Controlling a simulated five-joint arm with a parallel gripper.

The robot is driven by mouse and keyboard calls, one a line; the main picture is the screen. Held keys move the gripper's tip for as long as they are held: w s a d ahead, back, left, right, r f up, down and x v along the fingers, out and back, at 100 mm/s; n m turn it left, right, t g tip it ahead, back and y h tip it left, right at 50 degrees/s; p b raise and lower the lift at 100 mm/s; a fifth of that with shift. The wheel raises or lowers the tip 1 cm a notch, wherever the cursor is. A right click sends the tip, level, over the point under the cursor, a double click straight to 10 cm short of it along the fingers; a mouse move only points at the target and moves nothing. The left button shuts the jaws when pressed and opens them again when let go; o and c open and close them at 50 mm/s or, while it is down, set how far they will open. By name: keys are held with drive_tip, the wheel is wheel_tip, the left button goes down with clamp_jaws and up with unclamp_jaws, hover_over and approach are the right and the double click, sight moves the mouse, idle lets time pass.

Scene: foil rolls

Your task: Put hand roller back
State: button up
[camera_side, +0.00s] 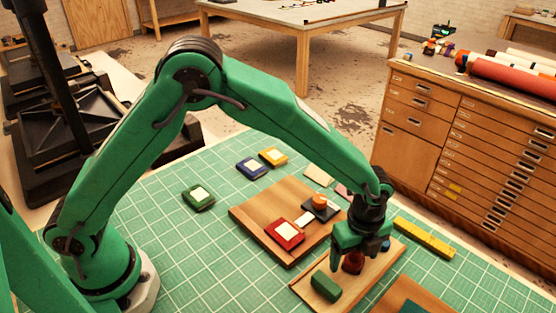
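My gripper (358,262) points down over the wooden tray (306,292) at the front right. Its two green fingers are apart, with a dark red rounded thing (353,263) between or just behind them. I cannot tell whether the fingers touch it. I cannot tell for certain which thing is the hand roller. A black piece with an orange knob (320,202) sits on the wooden board (265,208), left of my gripper. A small white piece (304,219) lies beside it. A green block (325,285) lies on the tray, left of the gripper.
A red pad (285,233) lies on the board. Green (198,197), blue (252,168) and yellow (273,156) pads lie behind on the green mat (190,255). A yellow bar (425,237) lies right. Another wooden piece (385,300) is at the front edge.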

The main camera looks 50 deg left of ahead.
idle(0.3)
wheel_tip(320, 180, up, 12)
drive_tip(key=shift+r, duration=0.15)
idle(0.6)
idle(0.5)
